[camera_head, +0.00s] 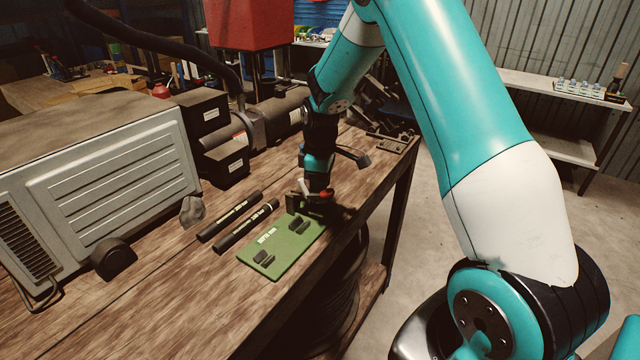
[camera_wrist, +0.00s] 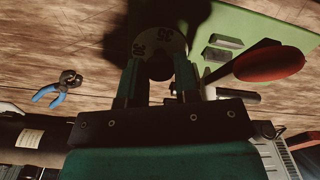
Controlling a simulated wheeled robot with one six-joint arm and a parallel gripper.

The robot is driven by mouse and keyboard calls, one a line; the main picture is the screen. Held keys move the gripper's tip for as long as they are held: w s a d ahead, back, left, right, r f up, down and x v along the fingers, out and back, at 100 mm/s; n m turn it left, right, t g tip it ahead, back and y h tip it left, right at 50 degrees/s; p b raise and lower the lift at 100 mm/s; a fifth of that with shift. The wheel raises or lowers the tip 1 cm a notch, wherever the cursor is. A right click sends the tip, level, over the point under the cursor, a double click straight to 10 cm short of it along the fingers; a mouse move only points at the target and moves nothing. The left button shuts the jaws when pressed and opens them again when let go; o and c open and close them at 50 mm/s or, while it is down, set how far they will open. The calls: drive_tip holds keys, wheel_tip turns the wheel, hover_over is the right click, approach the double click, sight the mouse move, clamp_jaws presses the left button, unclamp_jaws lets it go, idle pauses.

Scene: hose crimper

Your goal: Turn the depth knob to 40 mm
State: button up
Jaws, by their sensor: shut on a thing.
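The depth knob (camera_wrist: 158,68) is a dark round knob in the wrist view, with a pale numbered dial ring (camera_wrist: 150,38) around it. The ring seems to show 30 and 35; the rest of the scale and any pointer are in shadow or hidden. My gripper (camera_wrist: 157,82) is shut on the knob, one finger on each side. In the head view my gripper (camera_head: 314,196) points down near the workbench's right edge, and I cannot make out the knob there.
A green mat (camera_head: 270,262) with dark pieces lies beside my gripper. A red oval part (camera_wrist: 270,64) is close to the right finger. Blue-handled pliers (camera_wrist: 58,87) lie on the wood.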

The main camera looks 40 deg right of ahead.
idle(0.4)
drive_tip(key=o, duration=0.6)
drive_tip(key=shift+o, duration=0.2)
drive_tip(key=shift+r, duration=0.1)
wheel_tip(320, 180, up, 17)
drive_tip(key=b, duration=0.2)
drive_tip(key=shift+r, duration=0.2)
drive_tip(key=shift+a, duration=0.1)
drive_tip(key=s+a+y, duration=0.1)
drive_tip(key=s+a, duration=1)
drive_tip(key=a, duration=0.3)
drive_tip(key=s+a+f+y, duration=0.1)
drive_tip(key=s+a, duration=0.4)
drive_tip(key=s, duration=0.3)
drive_tip(key=s+a+f+m+y, duration=0.1)
drive_tip(key=s+a+y, duration=0.1)
drive_tip(key=s+a, duration=0.3)
drive_tip(key=s, duration=0.4)
